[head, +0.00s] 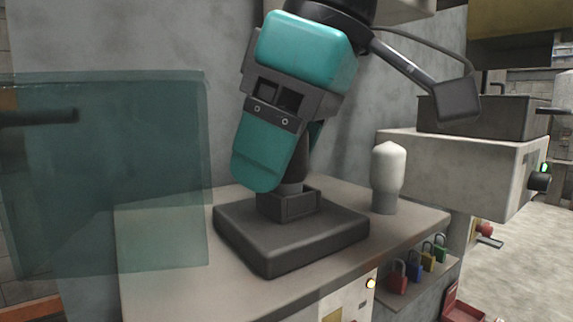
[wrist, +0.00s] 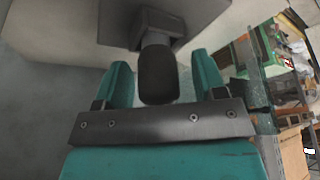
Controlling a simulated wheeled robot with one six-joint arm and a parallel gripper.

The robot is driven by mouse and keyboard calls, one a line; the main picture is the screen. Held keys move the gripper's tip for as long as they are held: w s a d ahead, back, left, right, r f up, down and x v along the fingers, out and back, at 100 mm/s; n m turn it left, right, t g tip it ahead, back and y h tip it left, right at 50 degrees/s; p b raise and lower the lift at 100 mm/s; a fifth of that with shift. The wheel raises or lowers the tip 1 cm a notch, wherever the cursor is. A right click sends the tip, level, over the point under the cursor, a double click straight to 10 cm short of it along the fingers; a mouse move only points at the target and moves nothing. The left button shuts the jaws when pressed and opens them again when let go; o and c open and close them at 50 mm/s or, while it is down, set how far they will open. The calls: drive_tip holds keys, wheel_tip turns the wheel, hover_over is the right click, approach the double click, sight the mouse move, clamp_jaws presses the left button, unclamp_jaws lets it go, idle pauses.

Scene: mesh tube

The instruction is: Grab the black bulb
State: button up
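The black bulb (wrist: 158,76) shows in the wrist view between the two teal fingers of my gripper (wrist: 160,62). Narrow gaps show between the bulb and each finger, so the gripper is open around it. The bulb stands in a dark square socket (head: 288,205) on a dark slab (head: 300,243). In the head view my gripper (head: 288,168) comes down from above over the socket, tilted. There it hides most of the bulb, and only a dark lower part (head: 291,188) shows beneath the fingers.
A white bulb-shaped object (head: 387,178) stands on the grey counter (head: 160,245) right of the slab. A grey box (head: 460,165) bearing a dark tray (head: 485,115) is further right. A translucent panel (head: 105,180) is at left. Several coloured padlocks (head: 428,255) are below the counter.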

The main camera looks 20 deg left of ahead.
drive_tip(key=c, duration=1)
drive_tip(key=shift+o, duration=0.2)
